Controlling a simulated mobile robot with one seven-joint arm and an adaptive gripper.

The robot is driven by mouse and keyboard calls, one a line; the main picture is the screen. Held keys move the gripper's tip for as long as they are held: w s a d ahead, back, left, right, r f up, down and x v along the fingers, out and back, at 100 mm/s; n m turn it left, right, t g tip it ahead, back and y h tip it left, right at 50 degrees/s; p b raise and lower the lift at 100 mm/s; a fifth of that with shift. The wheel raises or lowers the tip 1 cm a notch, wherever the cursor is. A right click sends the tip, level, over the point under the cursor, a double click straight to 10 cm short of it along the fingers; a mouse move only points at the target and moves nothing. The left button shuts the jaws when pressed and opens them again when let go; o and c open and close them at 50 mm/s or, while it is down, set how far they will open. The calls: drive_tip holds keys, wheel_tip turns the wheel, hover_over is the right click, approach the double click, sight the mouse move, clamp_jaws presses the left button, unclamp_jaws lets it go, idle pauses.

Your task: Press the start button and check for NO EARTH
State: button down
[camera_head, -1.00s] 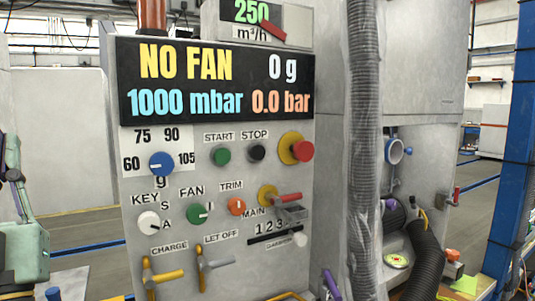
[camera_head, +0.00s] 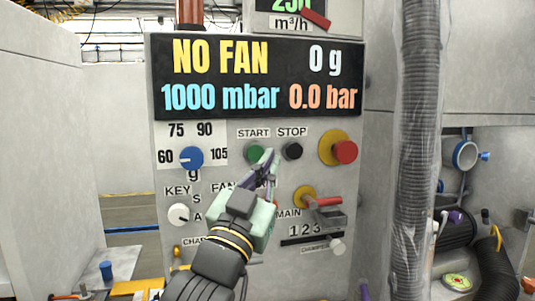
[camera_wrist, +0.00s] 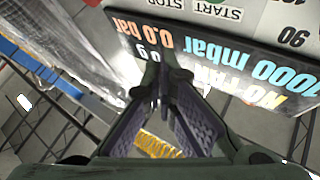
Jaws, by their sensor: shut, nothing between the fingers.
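The green START button (camera_head: 254,153) sits under its START label on the grey panel, left of the black STOP button (camera_head: 292,150). The display (camera_head: 260,78) reads NO FAN in yellow, 0 g, 1000 mbar and 0.0 bar; NO EARTH does not show on it. My gripper (camera_head: 269,158) is shut and empty, its tips just right of and slightly below the START button. I cannot tell whether they touch the panel. In the wrist view, the shut fingers (camera_wrist: 163,82) appear against the inverted display (camera_wrist: 215,55), with the START label (camera_wrist: 212,10) at the top edge.
A red knob on a yellow disc (camera_head: 345,152) and a red-handled MAIN switch (camera_head: 328,201) stick out at the right. A blue dial (camera_head: 191,158) and white KEY knob (camera_head: 179,214) are at the left. A wrapped hose (camera_head: 415,150) hangs right of the panel. My arm hides the FAN and TRIM knobs.

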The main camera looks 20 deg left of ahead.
sight(255, 154)
drive_tip(key=shift+a, duration=0.1)
drive_tip(key=shift+w+a, duration=0.8)
drive_tip(key=shift+w, duration=0.4)
drive_tip(key=shift+w+a, duration=0.85)
drive_tip(key=shift+w, duration=0.4)
drive_tip(key=shift+w+a, duration=0.8)
drive_tip(key=shift+w, duration=0.4)
drive_tip(key=shift+w+a, duration=0.1)
drive_tip(key=shift+w+a+b, duration=0.1)
drive_tip(key=shift+w+b, duration=0.15)
drive_tip(key=shift+b, duration=0.05)
drive_tip(key=shift+w+a, duration=0.3)
drive_tip(key=shift+w, duration=0.1)
drive_tip(key=shift+s+d, duration=0.1)
drive_tip(key=shift+s, duration=0.05)
drive_tip(key=shift+s+d, duration=0.4)
drive_tip(key=shift+s, duration=0.2)
drive_tip(key=shift+s+d+b, duration=0.1)
drive_tip(key=shift+b, duration=0.2)
